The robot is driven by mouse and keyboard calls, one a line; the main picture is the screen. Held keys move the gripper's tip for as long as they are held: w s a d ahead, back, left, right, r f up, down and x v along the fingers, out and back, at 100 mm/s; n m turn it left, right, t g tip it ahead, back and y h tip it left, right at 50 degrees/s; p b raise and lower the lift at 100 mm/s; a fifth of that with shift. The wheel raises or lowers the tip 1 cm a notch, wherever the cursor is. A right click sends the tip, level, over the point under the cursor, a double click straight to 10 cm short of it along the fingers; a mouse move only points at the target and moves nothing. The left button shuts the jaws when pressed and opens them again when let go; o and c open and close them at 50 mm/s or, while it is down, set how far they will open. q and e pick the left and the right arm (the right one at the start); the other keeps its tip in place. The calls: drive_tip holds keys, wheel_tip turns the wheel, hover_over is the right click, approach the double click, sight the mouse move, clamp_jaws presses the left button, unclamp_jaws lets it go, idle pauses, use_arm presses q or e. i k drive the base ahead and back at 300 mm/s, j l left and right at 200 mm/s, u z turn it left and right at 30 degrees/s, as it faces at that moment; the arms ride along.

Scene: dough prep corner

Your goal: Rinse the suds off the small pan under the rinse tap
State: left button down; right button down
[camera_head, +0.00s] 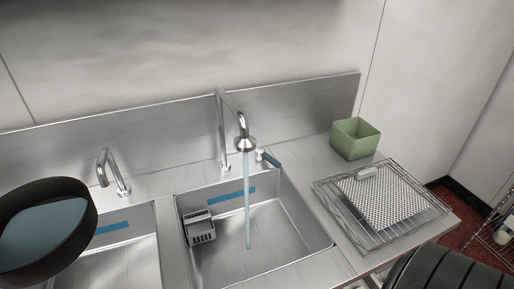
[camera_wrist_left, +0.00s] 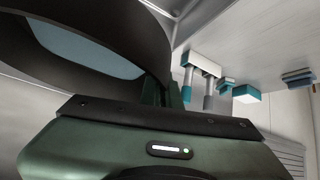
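The small pan (camera_head: 83,222) is dark, with a flat blue area inside it. It is at the far left of the head view, tilted, above the left basin. It fills the upper left of the left wrist view (camera_wrist_left: 130,28). My left gripper (camera_wrist_left: 172,95) is shut on the pan's edge in that view; the exact grip is partly hidden. The rinse tap (camera_head: 244,143) stands behind the right basin, and a blue stream (camera_head: 247,200) runs from it into that basin. The pan is left of the stream, apart from it. My right gripper is not in view.
The right basin (camera_head: 310,222) holds a grey slotted caddy (camera_head: 200,228) at its left wall. A second tap (camera_head: 113,172) stands behind the left basin. A green box (camera_head: 355,138) and wire rack (camera_head: 345,217) stand right.

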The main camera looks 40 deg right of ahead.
sight(260, 154)
drive_tip(key=k+l+u, duration=0.15)
drive_tip(key=l, duration=0.35)
drive_tip(key=k+l+u, duration=0.1)
drive_tip(key=l, duration=0.4)
drive_tip(key=k+l+u, duration=0.15)
drive_tip(key=k+l, duration=0.15)
drive_tip(key=l, duration=0.15)
drive_tip(key=k+l+u, duration=0.15)
drive_tip(key=l, duration=0.3)
drive_tip(key=k+l+u, duration=0.15)
drive_tip(key=k+l, duration=0.2)
